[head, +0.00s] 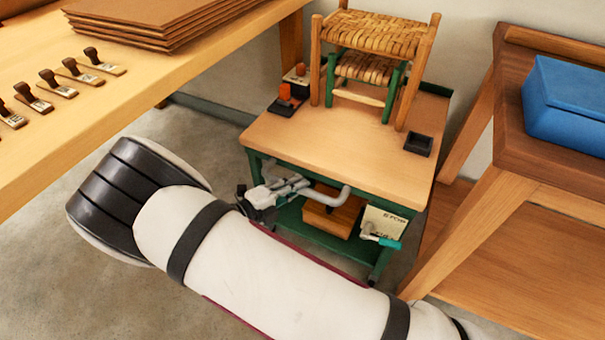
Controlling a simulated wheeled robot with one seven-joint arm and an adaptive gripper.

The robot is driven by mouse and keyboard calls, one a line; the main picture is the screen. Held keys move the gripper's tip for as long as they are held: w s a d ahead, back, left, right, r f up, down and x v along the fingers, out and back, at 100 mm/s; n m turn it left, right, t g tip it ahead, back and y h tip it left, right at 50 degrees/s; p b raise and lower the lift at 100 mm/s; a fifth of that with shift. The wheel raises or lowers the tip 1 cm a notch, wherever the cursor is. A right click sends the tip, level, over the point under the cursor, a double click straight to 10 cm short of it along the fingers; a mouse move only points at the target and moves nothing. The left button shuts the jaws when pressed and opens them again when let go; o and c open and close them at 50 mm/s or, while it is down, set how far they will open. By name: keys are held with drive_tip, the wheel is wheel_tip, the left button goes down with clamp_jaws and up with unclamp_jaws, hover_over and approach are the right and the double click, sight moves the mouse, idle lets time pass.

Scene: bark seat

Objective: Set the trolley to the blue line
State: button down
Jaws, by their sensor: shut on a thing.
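The trolley (310,145) has a pale wooden top and a green frame with a lower shelf. It stands against the back wall, between the workbench and a wooden stand. A grey bar handle (328,198) sticks out at its front. My gripper (266,195) is shut on the left part of this handle; the fingers are small and partly hidden by my arm. A small lever with a teal grip (388,242) sits at the trolley's front right. No blue line shows in this view; my arm covers much of the floor in front.
Woven-seat stools (375,35) are stacked on the trolley, beside orange-topped items (284,93) and a small black tray (418,144). The workbench (150,90) bears boards and stamps. A blue box (568,100) sits on the right stand (508,105). Bare concrete floor shows at left.

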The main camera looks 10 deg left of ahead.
drive_tip(key=s+a+p, duration=0.1)
drive_tip(key=s+a, duration=0.3)
drive_tip(key=s, duration=0.8)
drive_tip(key=s+a+p, duration=0.1)
drive_tip(key=s+a, duration=0.3)
drive_tip(key=s, duration=0.7)
drive_tip(key=shift+s+a, duration=0.25)
drive_tip(key=shift+s, duration=0.1)
drive_tip(key=c, duration=1.5)
unclamp_jaws()
drive_tip(key=v, duration=1.2)
drive_tip(key=shift+r, duration=0.1)
